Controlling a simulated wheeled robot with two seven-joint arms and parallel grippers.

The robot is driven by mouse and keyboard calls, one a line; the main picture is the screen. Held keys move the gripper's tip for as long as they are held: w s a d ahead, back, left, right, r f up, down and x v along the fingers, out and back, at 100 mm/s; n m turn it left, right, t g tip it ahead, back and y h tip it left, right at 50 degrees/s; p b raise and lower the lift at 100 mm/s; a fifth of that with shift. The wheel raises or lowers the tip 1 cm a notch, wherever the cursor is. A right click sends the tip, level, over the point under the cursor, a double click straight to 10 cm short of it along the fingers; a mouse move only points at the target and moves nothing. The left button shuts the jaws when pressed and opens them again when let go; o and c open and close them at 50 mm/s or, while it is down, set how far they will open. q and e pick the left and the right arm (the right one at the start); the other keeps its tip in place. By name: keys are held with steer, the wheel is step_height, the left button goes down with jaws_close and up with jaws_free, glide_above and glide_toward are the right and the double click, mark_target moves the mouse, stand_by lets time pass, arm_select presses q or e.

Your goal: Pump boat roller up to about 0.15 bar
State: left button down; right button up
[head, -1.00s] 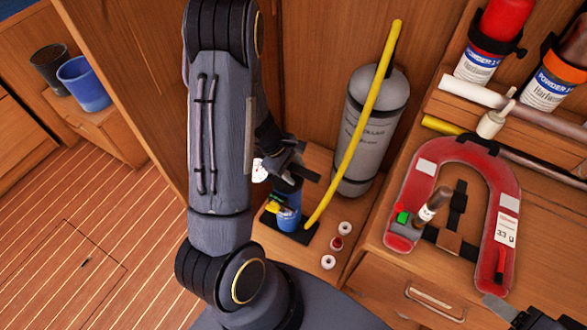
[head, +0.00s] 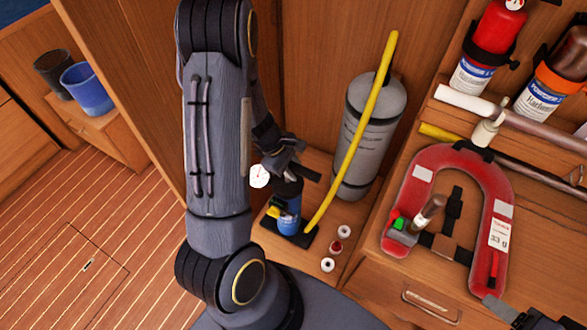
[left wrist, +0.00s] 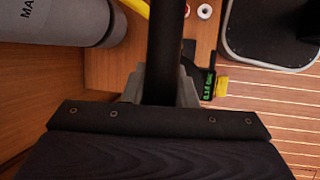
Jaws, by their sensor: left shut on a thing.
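A blue pump (head: 289,222) with a black base stands on the low wooden shelf, partly behind my left arm. My left gripper (head: 290,168) is just above it, shut on the pump's dark handle. The left wrist view shows the handle (left wrist: 163,50) as a black bar between my fingers (left wrist: 160,88). Green digits glow on a small display (left wrist: 208,84), too blurred to read surely. The grey boat roller (head: 368,135) stands upright behind the pump. A yellow hose (head: 352,130) rises from the pump past the roller. My right gripper (head: 505,308) shows only partly at the lower right.
A white round dial (head: 260,176) shows beside my left arm. Small white and red rings (head: 344,232) lie right of the pump. A red horseshoe float (head: 500,225) lies on the right counter. Blue bucket (head: 87,88) stands far left. The striped floor is clear.

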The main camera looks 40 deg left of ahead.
arm_select(q)
steer(key=c, duration=1.2)
jaws_free()
steer(key=shift+o, duration=0.2)
steer(key=shift+p+v, duration=0.65)
steer(key=shift+v, duration=3.2)
steer(key=shift+c, duration=0.2)
